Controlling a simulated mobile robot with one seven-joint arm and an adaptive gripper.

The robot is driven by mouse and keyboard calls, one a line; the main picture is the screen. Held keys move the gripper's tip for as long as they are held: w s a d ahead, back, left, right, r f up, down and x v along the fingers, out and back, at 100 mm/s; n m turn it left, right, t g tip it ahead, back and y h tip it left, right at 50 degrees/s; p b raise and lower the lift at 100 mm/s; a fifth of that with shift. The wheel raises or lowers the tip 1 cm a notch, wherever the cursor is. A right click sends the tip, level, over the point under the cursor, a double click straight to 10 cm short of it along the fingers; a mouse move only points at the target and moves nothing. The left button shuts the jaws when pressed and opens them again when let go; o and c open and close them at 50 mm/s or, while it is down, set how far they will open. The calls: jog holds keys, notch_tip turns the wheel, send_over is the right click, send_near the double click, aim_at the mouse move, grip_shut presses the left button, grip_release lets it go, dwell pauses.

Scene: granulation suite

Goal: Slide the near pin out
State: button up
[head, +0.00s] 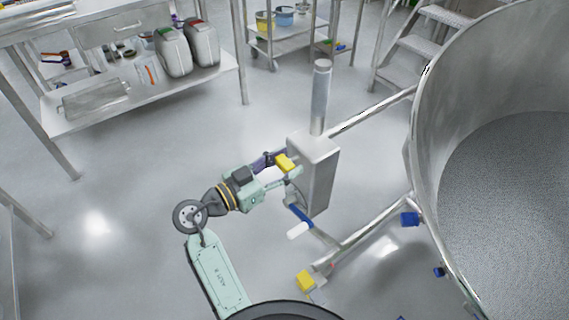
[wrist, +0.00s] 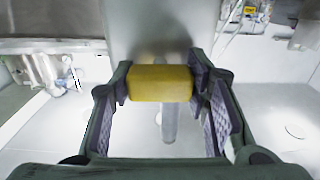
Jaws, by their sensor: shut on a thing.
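A yellow block-shaped pin head (head: 285,162) sits at the side of the grey metal post box (head: 318,165), left of the large steel vessel. My gripper (head: 280,172) reaches it from the left and is shut on it. In the wrist view the yellow pin head (wrist: 160,83) lies crosswise between the two finger pads, close in front of the grey post face (wrist: 160,30). The pin's shaft is hidden, so I cannot tell how far in it sits. A second yellow block (head: 305,281) shows lower down, at the end of the frame's lower bar.
The steel vessel (head: 425,150) fills the right side. A blue lever with a white grip (head: 299,229) sticks out just below my gripper. Frame bars (head: 372,113) join post and vessel. A bench shelf (head: 215,82) with canisters stands upper left; floor between is clear.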

grip_shut()
jog(key=shift+a, duration=0.1)
jog(key=shift+b+v, duration=0.85)
jog(key=shift+v, duration=0.15)
jog(key=shift+s+a+f, duration=0.1)
jog(key=shift+s+a, duration=0.15)
jog(key=o, duration=0.9)
grip_release()
